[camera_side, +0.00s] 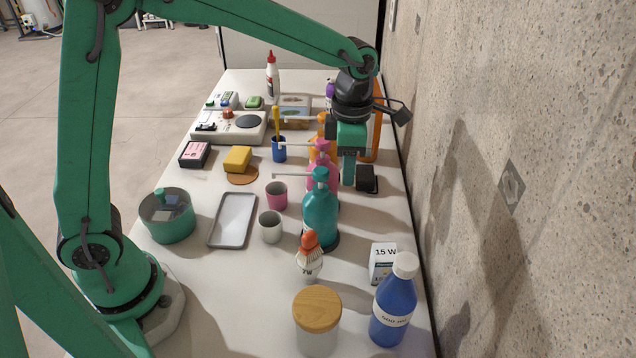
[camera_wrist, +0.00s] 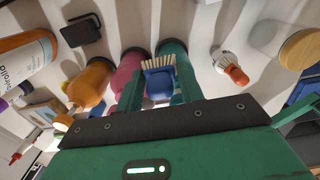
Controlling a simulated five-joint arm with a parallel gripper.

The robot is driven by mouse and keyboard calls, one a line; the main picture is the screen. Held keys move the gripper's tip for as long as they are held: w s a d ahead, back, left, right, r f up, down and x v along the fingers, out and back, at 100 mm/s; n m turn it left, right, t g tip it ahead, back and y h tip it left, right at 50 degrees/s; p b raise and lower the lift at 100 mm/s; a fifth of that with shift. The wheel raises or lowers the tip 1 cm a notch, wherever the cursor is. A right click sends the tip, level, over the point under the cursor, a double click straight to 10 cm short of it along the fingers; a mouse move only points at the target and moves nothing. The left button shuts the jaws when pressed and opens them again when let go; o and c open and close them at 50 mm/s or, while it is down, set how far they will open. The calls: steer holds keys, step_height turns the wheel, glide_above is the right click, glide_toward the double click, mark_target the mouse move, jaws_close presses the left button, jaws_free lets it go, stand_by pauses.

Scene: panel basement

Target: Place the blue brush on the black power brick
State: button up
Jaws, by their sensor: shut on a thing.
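My gripper (camera_wrist: 158,92) is shut on the blue brush (camera_wrist: 159,84), which sits between its fingers with pale bristles pointing away from the palm. In the side view my gripper (camera_side: 348,168) hangs above the table behind the pink and teal pump bottles, and I cannot make out the brush there. The black power brick (camera_side: 367,179) lies on the table near the wall, just right of my gripper in the side view. In the wrist view the power brick (camera_wrist: 84,29) is at the upper left, apart from the brush. Nothing is seen on top of it.
Teal (camera_side: 320,212), pink (camera_side: 322,172) and orange (camera_side: 318,145) pump bottles stand in a row beside my gripper. A white box (camera_side: 383,262) and blue bottle (camera_side: 391,310) stand near the wall side. Bare table shows between the power brick and the box.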

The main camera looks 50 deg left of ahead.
steer(key=shift+w+a, duration=0.1)
steer(key=shift+w, duration=0.05)
glide_above(365, 172)
steer(key=shift+f, duration=6)
steer(key=shift+f, duration=0.15)
steer(key=o, duration=1)
step_height(365, 172, up, 12)
steer(key=shift+r, duration=0.2)
